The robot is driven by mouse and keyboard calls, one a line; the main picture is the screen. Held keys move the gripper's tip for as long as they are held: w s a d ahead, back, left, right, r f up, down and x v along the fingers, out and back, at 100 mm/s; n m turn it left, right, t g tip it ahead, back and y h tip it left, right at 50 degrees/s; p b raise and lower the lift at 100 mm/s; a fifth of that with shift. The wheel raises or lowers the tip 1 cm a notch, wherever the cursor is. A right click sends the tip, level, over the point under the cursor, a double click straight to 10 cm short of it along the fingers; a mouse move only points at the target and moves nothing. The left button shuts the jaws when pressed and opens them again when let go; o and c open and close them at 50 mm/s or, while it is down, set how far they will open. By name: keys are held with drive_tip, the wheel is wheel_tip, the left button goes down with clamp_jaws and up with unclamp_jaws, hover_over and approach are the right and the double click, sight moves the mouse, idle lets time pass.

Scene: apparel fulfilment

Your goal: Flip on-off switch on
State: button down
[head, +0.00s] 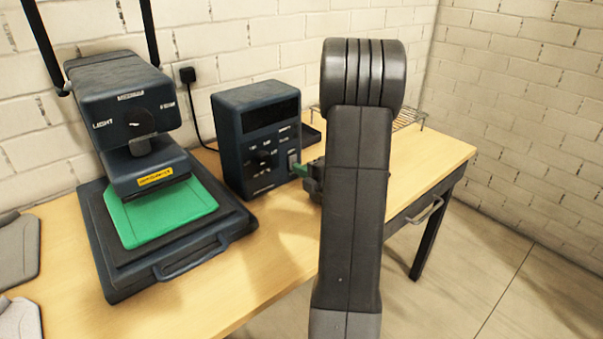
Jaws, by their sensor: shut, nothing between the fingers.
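A dark blue control box (257,136) stands on the table against the back wall, with a blank black display, small labels and several controls on its front. A pale switch plate (293,159) sits at the lower right of that front; I cannot make out its on or off position.
A heat press (125,95) with a green pad (165,212) and a front handle stands left of the box. Grey folded pieces (18,250) lie at the left edge. A wire rack (408,118) is at the back right. The table front (250,285) is clear.

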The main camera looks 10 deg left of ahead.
drive_tip(key=shift+w+a+f+b, duration=0.1)
drive_tip(key=shift+f+b, duration=0.25)
drive_tip(key=shift+b, duration=0.2)
drive_tip(key=shift+r+p, duration=0.3)
drive_tip(key=shift+p, duration=0.1)
drive_tip(key=v, duration=1.4)
drive_tip(key=shift+f, duration=0.2)
drive_tip(key=shift+w+a, duration=0.1)
drive_tip(key=shift+a, duration=0.05)
drive_tip(key=x, duration=0.9)
drive_tip(key=shift+a+r, duration=0.1)
drive_tip(key=shift+r, duration=0.15)
drive_tip(key=shift+w+r+p, duration=0.1)
drive_tip(key=shift+r+p, duration=0.1)
drive_tip(key=shift+p, duration=0.7)
drive_tip(key=shift+s+d+f, duration=0.15)
drive_tip(key=shift+s+d, duration=0.05)
drive_tip(key=shift+d, duration=0.15)
drive_tip(key=shift+s+d, duration=0.3)
